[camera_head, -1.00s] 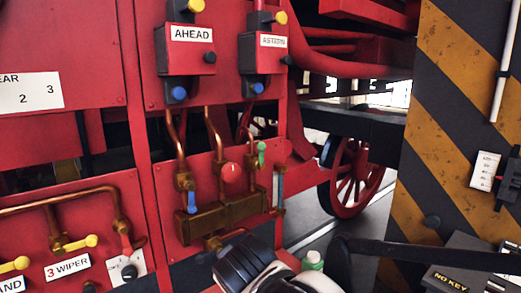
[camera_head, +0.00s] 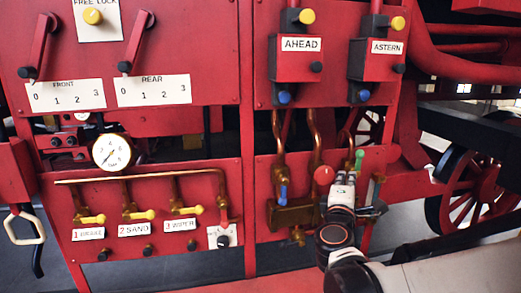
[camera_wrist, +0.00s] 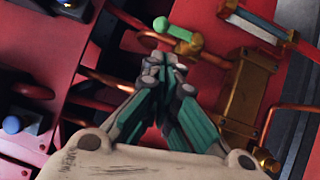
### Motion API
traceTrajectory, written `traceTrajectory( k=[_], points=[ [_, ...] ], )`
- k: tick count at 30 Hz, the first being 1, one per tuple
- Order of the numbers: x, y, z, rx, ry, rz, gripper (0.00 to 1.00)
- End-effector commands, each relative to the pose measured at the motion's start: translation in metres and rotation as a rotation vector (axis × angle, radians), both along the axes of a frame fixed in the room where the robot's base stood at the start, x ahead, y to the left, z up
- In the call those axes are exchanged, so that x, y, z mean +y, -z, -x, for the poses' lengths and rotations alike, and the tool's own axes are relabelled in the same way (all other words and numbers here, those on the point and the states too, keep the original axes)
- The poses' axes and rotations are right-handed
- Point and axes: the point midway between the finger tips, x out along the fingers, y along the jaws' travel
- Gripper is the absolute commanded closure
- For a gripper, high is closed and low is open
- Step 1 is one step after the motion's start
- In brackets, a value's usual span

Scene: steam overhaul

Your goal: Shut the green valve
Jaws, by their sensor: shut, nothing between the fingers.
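In the wrist view the green handle (camera_wrist: 172,31) is a short bar with a rounded end, set on brass pipework, just beyond my fingertips. My gripper (camera_wrist: 164,64) is shut and empty, its fingers together, a little short of the handle; no contact shows. In the head view my gripper (camera_head: 346,178) is in front of the panel just below the green handle and hides part of the fitting.
A blue valve handle (camera_head: 283,192) and a round red knob (camera_head: 323,176) are close on the left of the gripper. A glass gauge (camera_head: 375,190) stands on the right. The AHEAD box (camera_head: 300,58) and ASTERN box (camera_head: 379,60) are above. Copper pipes run between them.

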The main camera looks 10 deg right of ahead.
Motion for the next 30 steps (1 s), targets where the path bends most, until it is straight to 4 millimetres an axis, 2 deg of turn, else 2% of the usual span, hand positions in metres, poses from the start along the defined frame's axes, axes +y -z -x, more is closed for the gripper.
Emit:
traceTrajectory(
  k=[17,30],
  points=[
    [-0.002,-0.002,-0.011,0.002,-0.006,0.03,1.0],
    [-0.039,-0.009,-0.07,0.002,-0.006,0.029,1.0]
  ],
)
